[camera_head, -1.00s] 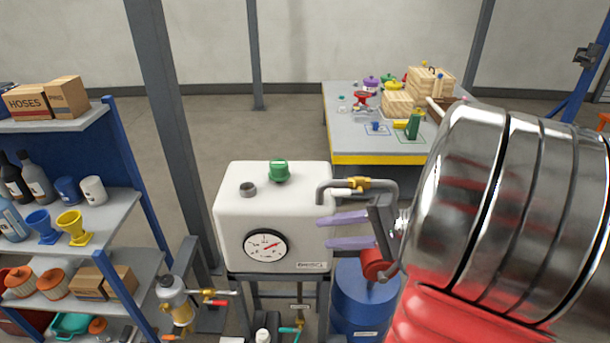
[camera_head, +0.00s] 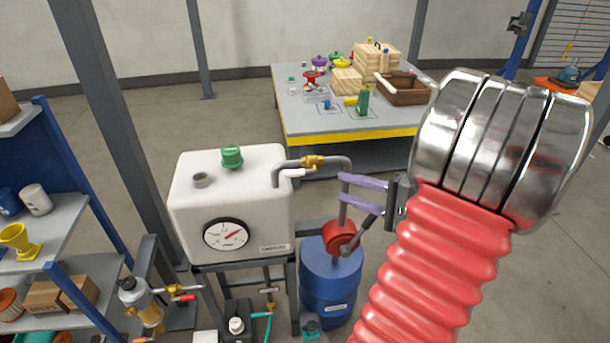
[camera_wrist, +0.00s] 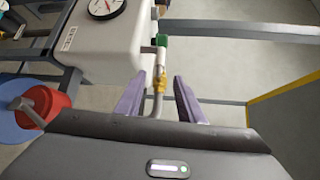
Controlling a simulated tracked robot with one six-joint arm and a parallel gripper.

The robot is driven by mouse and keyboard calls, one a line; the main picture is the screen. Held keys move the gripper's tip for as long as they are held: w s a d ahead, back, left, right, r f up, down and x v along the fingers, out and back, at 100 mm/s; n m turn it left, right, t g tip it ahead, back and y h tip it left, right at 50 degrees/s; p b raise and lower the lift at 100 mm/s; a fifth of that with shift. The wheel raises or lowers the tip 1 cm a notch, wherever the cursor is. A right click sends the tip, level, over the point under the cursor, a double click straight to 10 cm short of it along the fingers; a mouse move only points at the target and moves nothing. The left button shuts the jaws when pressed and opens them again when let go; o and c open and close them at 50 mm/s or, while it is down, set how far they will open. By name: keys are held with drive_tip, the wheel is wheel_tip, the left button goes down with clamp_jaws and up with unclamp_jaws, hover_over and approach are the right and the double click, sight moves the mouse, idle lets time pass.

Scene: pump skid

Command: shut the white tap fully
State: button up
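The white tap has a brass body (camera_head: 313,162) on the grey bent pipe over the right end of the white tank (camera_head: 240,215). Its white lever (camera_head: 292,173) appears to lie along the pipe, on the tank side of the brass. My gripper (camera_head: 342,189) has two purple fingers, apart and empty, to the right of and below the tap in the head view. In the wrist view the brass body (camera_wrist: 160,83) shows between the fingertips of my gripper (camera_wrist: 159,84), apparently farther off, with no contact visible.
A red hand pump (camera_head: 341,237) on a blue drum (camera_head: 330,280) stands just below my gripper. A red-handled tap (camera_head: 188,298) is at lower left. A shelf rack (camera_head: 75,200) stands left. A workbench (camera_head: 350,127) with clutter stands behind. The floor between is clear.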

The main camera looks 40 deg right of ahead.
sight(303, 175)
drive_tip(key=x, duration=1.3)
drive_tip(key=shift+w+a, duration=0.1)
drive_tip(key=shift+w, duration=0.25)
clamp_jaws()
drive_tip(key=shift+s+f, duration=0.1)
idle(0.3)
